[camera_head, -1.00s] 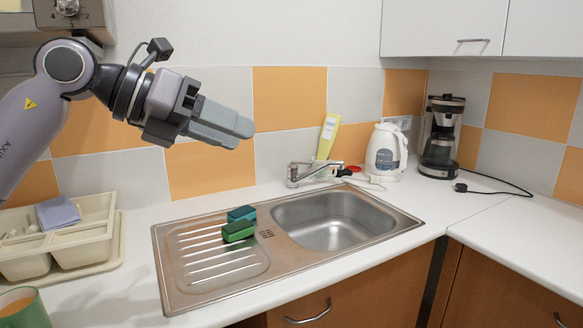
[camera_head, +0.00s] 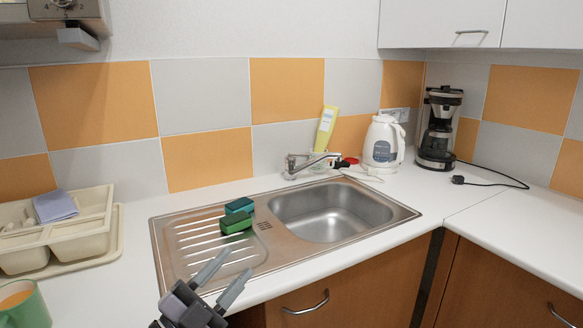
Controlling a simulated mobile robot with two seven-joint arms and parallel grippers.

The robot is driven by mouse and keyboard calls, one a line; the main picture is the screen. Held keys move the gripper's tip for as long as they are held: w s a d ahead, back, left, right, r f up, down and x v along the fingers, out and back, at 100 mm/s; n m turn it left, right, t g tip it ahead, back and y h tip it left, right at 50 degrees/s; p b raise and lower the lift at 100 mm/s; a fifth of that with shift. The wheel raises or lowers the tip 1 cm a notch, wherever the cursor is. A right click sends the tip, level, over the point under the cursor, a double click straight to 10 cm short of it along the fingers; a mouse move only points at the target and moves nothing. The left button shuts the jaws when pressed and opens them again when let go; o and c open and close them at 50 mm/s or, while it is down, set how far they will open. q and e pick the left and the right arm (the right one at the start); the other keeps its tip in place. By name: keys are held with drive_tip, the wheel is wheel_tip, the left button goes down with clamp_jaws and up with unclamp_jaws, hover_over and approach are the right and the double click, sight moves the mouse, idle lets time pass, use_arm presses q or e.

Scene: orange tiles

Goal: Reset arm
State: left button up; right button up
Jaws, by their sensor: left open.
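My left gripper (camera_head: 222,277) is low in the head view, at the front edge of the sink's drainboard. Its two grey fingers are spread apart, with nothing between them. They point up and to the right in the picture. Most of the left arm is out of frame. My right gripper is not in view.
Two sponges, one teal (camera_head: 239,206) and one green (camera_head: 236,223), lie on the drainboard of the steel sink (camera_head: 372,228). A beige tray (camera_head: 88,231) and a green mug (camera_head: 27,310) are at left. A white kettle (camera_head: 383,143) and coffee maker (camera_head: 439,128) stand behind.

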use_arm(q)
drive_tip(key=s+a+f+n+g+y, duration=0.2)
drive_tip(key=s+a+f+n+y, duration=0.1)
drive_tip(key=s+f, duration=0.4)
drive_tip(key=s+a+f+n+g+y, duration=0.2)
drive_tip(key=s+f+n+y, duration=0.3)
drive_tip(key=f, duration=0.9)
drive_tip(key=s+a+f+n+g+y, duration=0.2)
drive_tip(key=s+a+f+n+y, duration=0.3)
drive_tip(key=s+f+n, duration=0.3)
wheel_tip(320, 180, down, 4)
drive_tip(key=shift+s+r+g, duration=0.25)
drive_tip(key=shift+s+g, duration=0.05)
drive_tip(key=shift+s, duration=0.45)
